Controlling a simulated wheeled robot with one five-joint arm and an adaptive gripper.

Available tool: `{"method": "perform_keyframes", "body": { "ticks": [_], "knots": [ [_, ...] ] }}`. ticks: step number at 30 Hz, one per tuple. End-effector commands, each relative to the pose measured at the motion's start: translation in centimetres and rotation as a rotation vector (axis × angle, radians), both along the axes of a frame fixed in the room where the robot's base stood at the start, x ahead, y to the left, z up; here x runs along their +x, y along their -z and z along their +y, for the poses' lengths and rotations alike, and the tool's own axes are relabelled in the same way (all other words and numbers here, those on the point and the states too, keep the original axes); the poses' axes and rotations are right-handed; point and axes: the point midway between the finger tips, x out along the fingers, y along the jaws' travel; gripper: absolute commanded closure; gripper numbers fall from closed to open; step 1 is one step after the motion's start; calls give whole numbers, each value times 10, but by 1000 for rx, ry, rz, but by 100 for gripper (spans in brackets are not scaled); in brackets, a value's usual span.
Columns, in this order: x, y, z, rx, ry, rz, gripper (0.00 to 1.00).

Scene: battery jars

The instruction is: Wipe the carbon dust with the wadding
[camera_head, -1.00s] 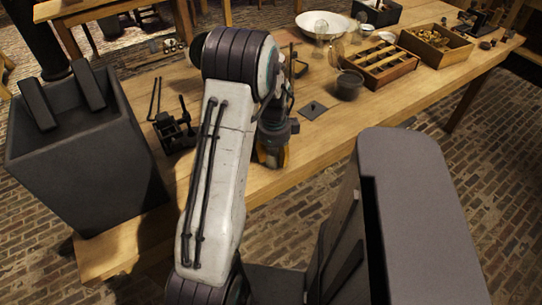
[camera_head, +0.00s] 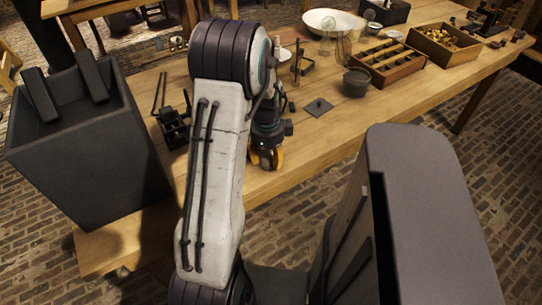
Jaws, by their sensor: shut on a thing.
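My gripper (camera_head: 266,158) points down at the wooden table, just right of my arm's pale link, with its orange fingers low near the tabletop. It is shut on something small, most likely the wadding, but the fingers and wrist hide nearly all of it. I cannot make out the carbon dust; it may be behind my arm or too faint at this size. The bare wood to the right of the gripper looks clean.
Behind are a wooden divided box (camera_head: 395,70), a white bowl (camera_head: 318,20) and a crate (camera_head: 458,58). A black clamp-like device (camera_head: 173,128) and a dark bin (camera_head: 80,150) stand left.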

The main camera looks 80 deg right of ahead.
Motion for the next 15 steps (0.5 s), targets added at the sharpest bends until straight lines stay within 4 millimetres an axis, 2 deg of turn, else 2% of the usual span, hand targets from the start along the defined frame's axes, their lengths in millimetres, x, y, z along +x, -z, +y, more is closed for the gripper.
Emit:
{"method": "perform_keyframes", "body": {
  "ticks": [1, 8, 13, 15],
  "knots": [
    [2, 6, 8, 27, -3, -2, 84],
    [2, 6, 8, 28, -3, -2, 84],
    [2, -2, 8, 27, -3, -2, 85],
    [2, -8, 7, 25, -3, -2, 88]
  ]
}}
